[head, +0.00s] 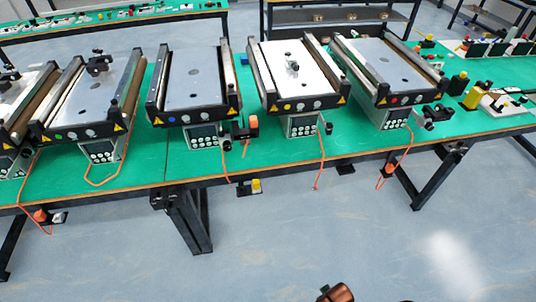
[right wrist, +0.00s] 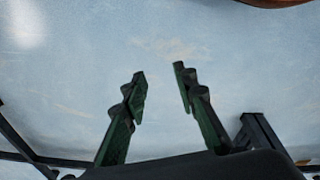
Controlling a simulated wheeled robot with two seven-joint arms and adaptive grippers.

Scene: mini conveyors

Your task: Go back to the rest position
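My right gripper (right wrist: 160,88) shows in the right wrist view. Its two dark green fingers stand apart with nothing between them, above bare floor. My left gripper is not in the head view. The mini conveyors stand in a row on the green table in the head view, among them one with a grey bed (head: 196,80), one with a white bed (head: 290,75) and one at the right (head: 388,68). No gripper is near them in the head view.
The green table (head: 150,168) has dark legs (head: 190,222). Orange cables (head: 321,165) hang over its front edge. Yellow and black parts (head: 472,98) stand at the right. The blue-grey floor (head: 300,235) in front is clear. Dark table legs also show in the right wrist view (right wrist: 262,135).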

